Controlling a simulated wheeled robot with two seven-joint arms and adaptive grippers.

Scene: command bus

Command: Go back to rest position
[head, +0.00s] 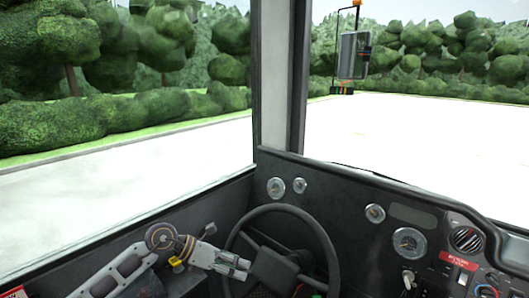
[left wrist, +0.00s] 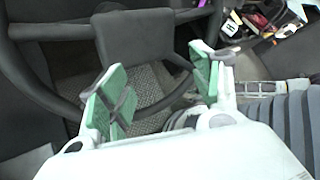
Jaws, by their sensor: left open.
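My left gripper (head: 238,267) is at the left side of the steering wheel (head: 335,262) in the head view, with its arm coming in from the lower left. In the left wrist view the two green-padded fingers of the left gripper (left wrist: 160,90) are spread apart with nothing between them. The steering wheel's dark rim and hub (left wrist: 133,38) show beyond the fingers there. I cannot tell whether the gripper touches the wheel. My right gripper is not in view.
The black dashboard (head: 340,200) with round gauges (head: 409,242) and a red-labelled switch panel (head: 459,262) lies ahead and to the right. A window pillar (head: 272,80) rises ahead. A side mirror (head: 352,55) is outside.

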